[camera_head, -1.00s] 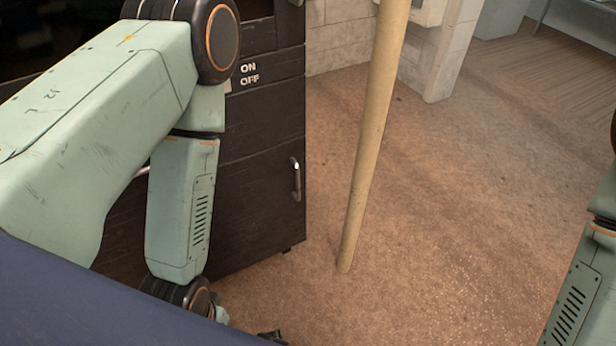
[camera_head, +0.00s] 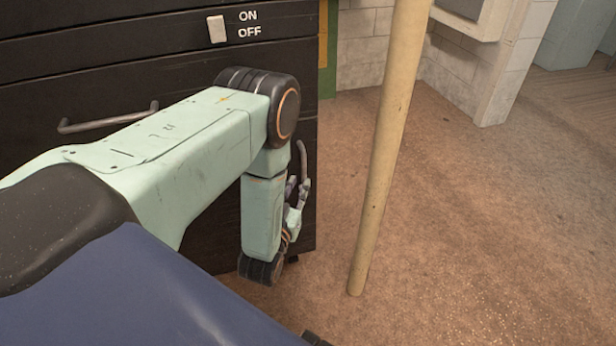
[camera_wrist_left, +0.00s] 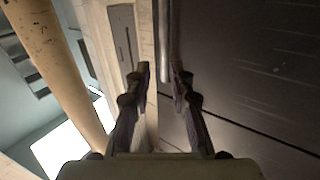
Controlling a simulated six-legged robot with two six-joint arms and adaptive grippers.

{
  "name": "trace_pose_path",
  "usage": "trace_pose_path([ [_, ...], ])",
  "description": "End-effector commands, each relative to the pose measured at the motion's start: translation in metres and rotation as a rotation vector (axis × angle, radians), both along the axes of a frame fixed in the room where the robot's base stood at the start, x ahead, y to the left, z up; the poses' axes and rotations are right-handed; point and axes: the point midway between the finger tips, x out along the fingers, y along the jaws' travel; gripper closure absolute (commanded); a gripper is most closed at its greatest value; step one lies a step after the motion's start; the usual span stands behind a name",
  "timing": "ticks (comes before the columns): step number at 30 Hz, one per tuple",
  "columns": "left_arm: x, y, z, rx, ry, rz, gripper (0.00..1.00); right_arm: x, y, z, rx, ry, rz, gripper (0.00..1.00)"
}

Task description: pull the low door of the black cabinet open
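The black cabinet (camera_head: 120,65) stands at the left in the head view. Its low door (camera_head: 212,215) looks shut and is partly hidden behind my left arm. The door's upright metal bar handle (camera_head: 303,158) is near the cabinet's right edge. My left gripper (camera_head: 299,186) is at the handle, its fingers pointing up beside it. In the left wrist view the left gripper (camera_wrist_left: 161,74) is open, and the handle (camera_wrist_left: 164,42) runs between and beyond the fingertips. I cannot tell whether they touch it. My right gripper is not in view.
A pale upright pole (camera_head: 385,150) stands on the floor just right of the cabinet. A drawer handle (camera_head: 105,119) and an ON/OFF switch (camera_head: 216,29) are higher on the cabinet. The brown floor (camera_head: 480,230) right of the pole is clear.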

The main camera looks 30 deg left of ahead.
Motion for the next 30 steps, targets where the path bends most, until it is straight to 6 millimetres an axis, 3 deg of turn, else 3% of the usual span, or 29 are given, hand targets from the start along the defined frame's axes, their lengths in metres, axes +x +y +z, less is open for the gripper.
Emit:
trace_pose_path([
  [5,0.013,0.008,0.002,0.006,-0.019,0.004,0.78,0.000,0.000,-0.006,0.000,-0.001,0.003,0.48],
  [18,0.069,0.021,0.002,0.005,-0.013,0.000,0.78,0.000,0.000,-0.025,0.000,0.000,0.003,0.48],
  [28,0.075,0.020,0.002,0.004,-0.011,-0.001,0.78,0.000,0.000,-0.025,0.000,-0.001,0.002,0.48],
  [30,0.075,0.020,0.002,0.004,-0.011,-0.001,0.82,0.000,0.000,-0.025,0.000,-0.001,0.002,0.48],
])
